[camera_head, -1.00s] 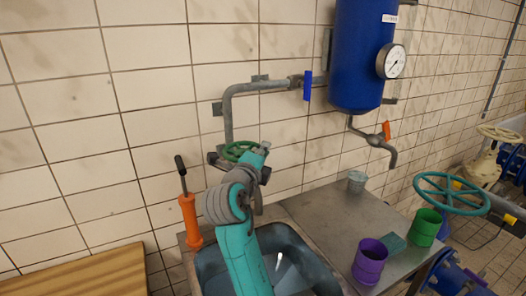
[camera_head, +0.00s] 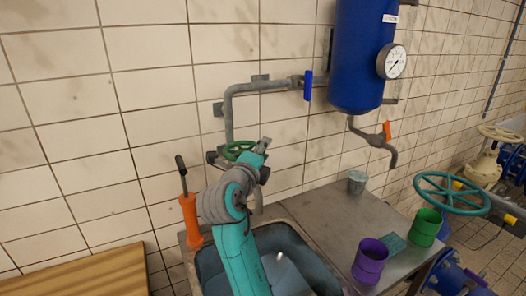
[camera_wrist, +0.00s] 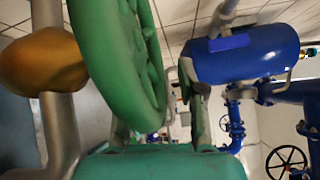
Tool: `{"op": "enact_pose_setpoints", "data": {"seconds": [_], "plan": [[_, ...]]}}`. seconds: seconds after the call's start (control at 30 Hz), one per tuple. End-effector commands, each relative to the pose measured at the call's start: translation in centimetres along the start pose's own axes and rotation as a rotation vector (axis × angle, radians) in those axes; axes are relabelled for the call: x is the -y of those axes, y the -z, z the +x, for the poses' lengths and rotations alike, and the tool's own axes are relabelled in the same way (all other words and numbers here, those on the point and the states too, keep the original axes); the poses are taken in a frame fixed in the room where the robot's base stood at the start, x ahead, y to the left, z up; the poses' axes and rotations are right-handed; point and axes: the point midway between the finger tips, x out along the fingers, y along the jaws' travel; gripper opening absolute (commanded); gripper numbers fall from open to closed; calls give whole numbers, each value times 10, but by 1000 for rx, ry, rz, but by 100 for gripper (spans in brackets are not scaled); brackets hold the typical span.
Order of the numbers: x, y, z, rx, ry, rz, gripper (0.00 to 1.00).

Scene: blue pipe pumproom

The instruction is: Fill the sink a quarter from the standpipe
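The standpipe is a grey pipe (camera_head: 262,87) on the tiled wall that bends down to a green handwheel (camera_head: 236,150). The handwheel fills much of the wrist view (camera_wrist: 118,55). My gripper (camera_head: 264,147) is at the handwheel's right side. In the wrist view its fingers (camera_wrist: 165,122) stand apart, with the wheel's rim between them and a gap before the right finger. The left finger is partly hidden. The metal sink (camera_head: 318,268) lies below, partly covered by my arm. A short grey spout (camera_head: 259,202) shows behind the arm. I cannot tell the water level.
An orange-handled tool (camera_head: 190,219) stands at the sink's left. The right counter (camera_head: 325,212) holds a metal cup (camera_head: 357,183), a purple mug (camera_head: 370,262), a green mug (camera_head: 425,227) and a teal sponge (camera_head: 394,243). A blue tank (camera_head: 358,55) hangs above.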

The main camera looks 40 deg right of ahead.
Motion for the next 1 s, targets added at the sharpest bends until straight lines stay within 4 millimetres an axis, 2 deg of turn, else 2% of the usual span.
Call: {"op": "enact_pose_setpoints", "data": {"seconds": [0.17,0.6,0.8,1.0], "plan": [[-1,-1,-18,3,-2,0,39],[0,-1,-100,5,0,2,39],[0,-1,-117,3,2,1,39],[1,-1,-120,2,2,2,39]]}}
